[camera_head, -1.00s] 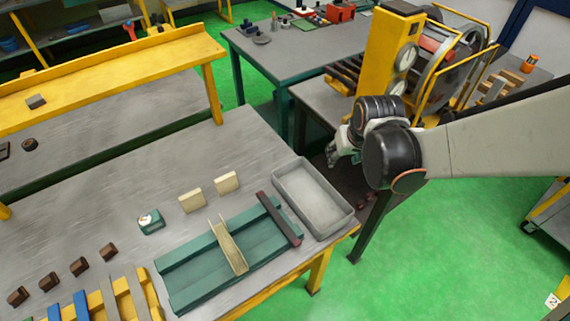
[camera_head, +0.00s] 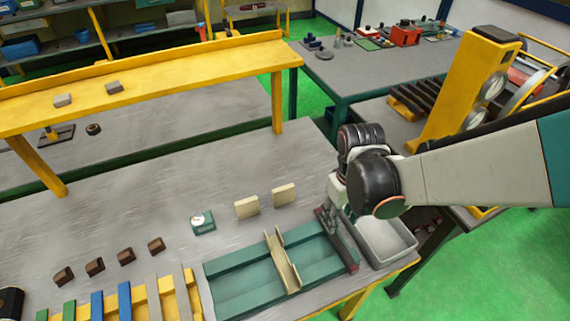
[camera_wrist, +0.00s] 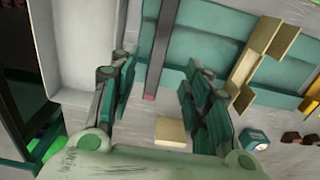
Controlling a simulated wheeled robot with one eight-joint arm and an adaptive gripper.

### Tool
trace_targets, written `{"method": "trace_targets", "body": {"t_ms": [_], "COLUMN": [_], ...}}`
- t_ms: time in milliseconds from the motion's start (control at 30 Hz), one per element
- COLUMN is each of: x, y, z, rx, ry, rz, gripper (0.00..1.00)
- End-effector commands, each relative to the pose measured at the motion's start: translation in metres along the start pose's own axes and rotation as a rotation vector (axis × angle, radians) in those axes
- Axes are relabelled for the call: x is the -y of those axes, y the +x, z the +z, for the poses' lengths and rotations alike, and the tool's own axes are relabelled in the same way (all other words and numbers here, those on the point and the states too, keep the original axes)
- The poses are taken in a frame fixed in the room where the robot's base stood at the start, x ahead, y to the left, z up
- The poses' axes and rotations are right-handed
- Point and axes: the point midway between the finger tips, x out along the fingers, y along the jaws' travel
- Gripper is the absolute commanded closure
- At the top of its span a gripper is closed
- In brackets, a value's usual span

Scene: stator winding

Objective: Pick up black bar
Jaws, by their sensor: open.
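The black bar (camera_head: 346,251) is a long, dark, reddish-tinged strip lying along the right edge of the green tray (camera_head: 232,300), beside the grey bin. My gripper (camera_head: 330,222) is over the bar's far end and hides part of it. In the wrist view my gripper (camera_wrist: 157,85) is open, with its green-padded fingers apart. The bar (camera_wrist: 163,45) runs between the fingers there, its reddish end nearest me. I cannot tell how far the fingertips are above it.
The grey bin (camera_head: 385,250) stands close to the right of the bar. A tan angled strip (camera_head: 283,262) crosses the green tray. Two cream blocks (camera_head: 284,192) and a green gauge box (camera_head: 203,222) stand behind the tray. The yellow shelf (camera_head: 150,82) is farther back.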

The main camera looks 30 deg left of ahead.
Motion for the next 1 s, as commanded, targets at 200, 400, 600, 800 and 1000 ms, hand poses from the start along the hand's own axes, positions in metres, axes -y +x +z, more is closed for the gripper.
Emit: {"method": "trace_targets", "body": {"t_ms": [200,400,600,800,1000], "x": [0.01,0.008,0.002,0.001,0.0], "y": [0.036,0.045,0.071,0.094,0.093], "z": [0.004,0.003,0.002,0.001,0.001], "rx": [-0.001,-0.001,-0.001,-0.001,-0.001], "ry": [-0.018,-0.016,-0.013,-0.013,-0.013], "rz": [0.0,0.0,0.0,0.0,0.0], "gripper": [0.56,0.56,0.56,0.56,0.56]}}
